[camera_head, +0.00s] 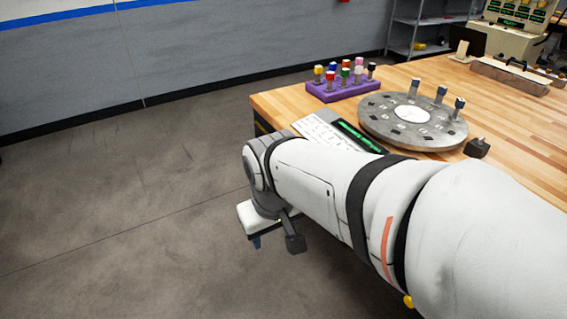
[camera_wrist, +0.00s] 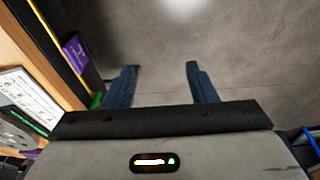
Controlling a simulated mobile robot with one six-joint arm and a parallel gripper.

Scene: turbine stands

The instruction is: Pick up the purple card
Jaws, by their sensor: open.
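A purple card (camera_wrist: 75,53) with small pale print shows at the upper left of the wrist view, against the dark side of the table. It lies to the left of my gripper (camera_wrist: 161,67), apart from the fingers. The two blue fingers are spread, with only bare floor between them. In the head view my gripper (camera_head: 256,241) hangs beside the table's left end, mostly hidden by my arm. I cannot make out the purple card in the head view.
A green item (camera_wrist: 97,100) sits near the purple card. The floor (camera_head: 110,210) left of the table is clear.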

